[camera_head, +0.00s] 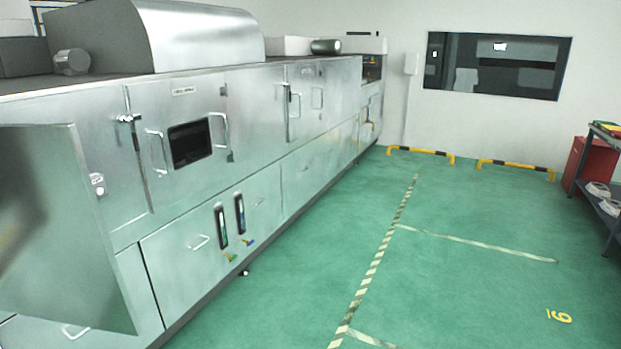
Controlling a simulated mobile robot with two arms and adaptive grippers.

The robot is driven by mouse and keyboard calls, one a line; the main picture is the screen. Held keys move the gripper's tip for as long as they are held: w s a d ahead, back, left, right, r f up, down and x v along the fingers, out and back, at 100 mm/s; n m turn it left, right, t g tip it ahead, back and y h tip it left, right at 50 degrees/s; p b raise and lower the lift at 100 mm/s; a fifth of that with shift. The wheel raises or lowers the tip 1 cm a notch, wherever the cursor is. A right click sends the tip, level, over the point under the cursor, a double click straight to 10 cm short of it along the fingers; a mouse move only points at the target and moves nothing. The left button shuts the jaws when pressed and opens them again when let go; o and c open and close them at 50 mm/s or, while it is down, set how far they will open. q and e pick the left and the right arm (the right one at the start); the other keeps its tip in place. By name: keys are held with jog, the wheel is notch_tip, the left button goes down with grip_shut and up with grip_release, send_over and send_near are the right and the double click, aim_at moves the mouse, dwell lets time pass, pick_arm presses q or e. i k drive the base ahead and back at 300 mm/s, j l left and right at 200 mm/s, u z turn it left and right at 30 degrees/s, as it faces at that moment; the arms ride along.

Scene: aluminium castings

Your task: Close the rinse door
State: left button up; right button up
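A long silver metal washing machine (243,108) runs along the left side, away from me. At its near left end a flat metal door (60,230) stands swung open, out from the machine's front. I see no label on this door, so I cannot tell by name whether it is the rinse door. A latch (97,184) sits on the machine face beside its edge. Further along, a door with a small dark window (190,143) and handles is shut. Neither of my grippers is in view.
The green floor (300,270) right of the machine is clear, with striped tape lines (378,258). Yellow-black barriers (420,153) stand at the back wall. A shelf rack (606,195) and a red cabinet (592,165) stand at the far right.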

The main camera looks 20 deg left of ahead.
aim_at(58, 263)
jog(key=i+u, duration=0.4)
jog(key=i+l+u, duration=0.1)
jog(key=i+u, duration=0.3)
jog(key=i+l+u, duration=0.15)
jog(key=u, duration=0.3)
jog(key=i+l+u, duration=0.15)
jog(key=u, duration=0.3)
jog(key=i+l+u, duration=0.25)
jog(key=u, duration=0.2)
jog(key=i+l+u, duration=0.1)
jog(key=l+u, duration=0.35)
jog(key=i+l+u, duration=0.1)
jog(key=l+u, duration=0.15)
jog(key=u, duration=0.15)
jog(key=l+u, duration=0.7)
jog(key=k+l+u, duration=0.2)
jog(key=k+l, duration=0.05)
jog(key=l, duration=0.05)
